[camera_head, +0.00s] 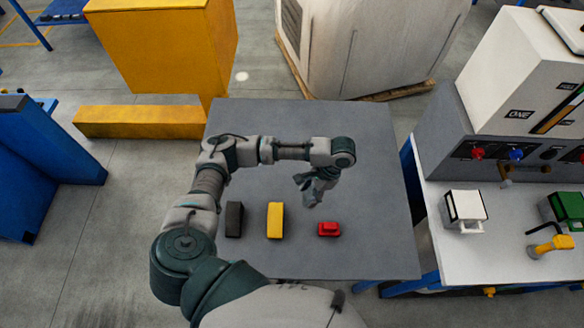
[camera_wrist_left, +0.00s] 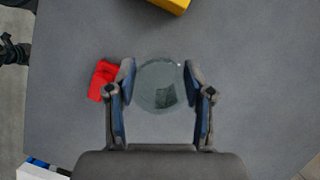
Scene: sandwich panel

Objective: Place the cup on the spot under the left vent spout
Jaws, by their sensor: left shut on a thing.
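My left gripper (camera_head: 314,192) is over the grey table, to the right of the middle. In the left wrist view, the left gripper (camera_wrist_left: 160,72) is shut on a clear, round cup (camera_wrist_left: 160,92), with one finger on each side. The cup is see-through and cannot be made out clearly in the head view. I cannot tell whether it touches the tabletop. A machine (camera_head: 450,120) with a small brownish spout (camera_head: 506,176) stands at the right. I cannot tell for sure which part is the left vent spout, and no marked spot is clear. My right gripper is not in view.
Black (camera_head: 234,220), yellow (camera_head: 274,220) and red (camera_head: 329,229) blocks lie on the grey table (camera_head: 375,255). On the white bench (camera_head: 500,270) stand a white box (camera_head: 465,207), a green box (camera_head: 566,210) and a yellow piece (camera_head: 550,245). A gap separates table and bench.

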